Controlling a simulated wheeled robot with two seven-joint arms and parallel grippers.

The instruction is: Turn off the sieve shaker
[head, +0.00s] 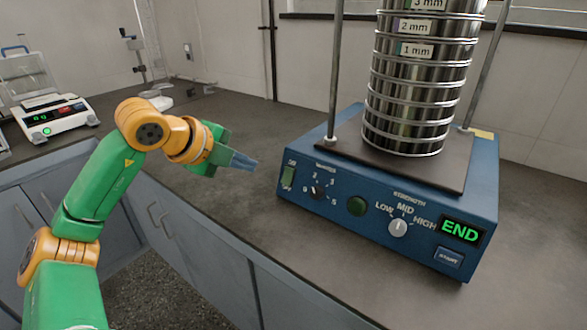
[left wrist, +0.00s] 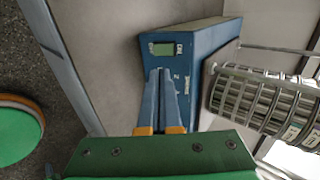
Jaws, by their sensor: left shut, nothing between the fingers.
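The sieve shaker has a blue base (head: 470,185) with a stack of steel sieves (head: 415,95) on top. On the left end of its front panel is a green rocker switch (head: 288,177); which side is pressed is too small to tell. The display (head: 461,231) reads END in green. My left gripper (head: 250,163) is shut and empty, in the air to the left of the switch and apart from it. In the left wrist view its fingers (left wrist: 168,76) point towards the switch (left wrist: 164,49). My right gripper is not in view.
A balance (head: 55,118) stands far left. The counter (head: 235,205) in front of the shaker is clear.

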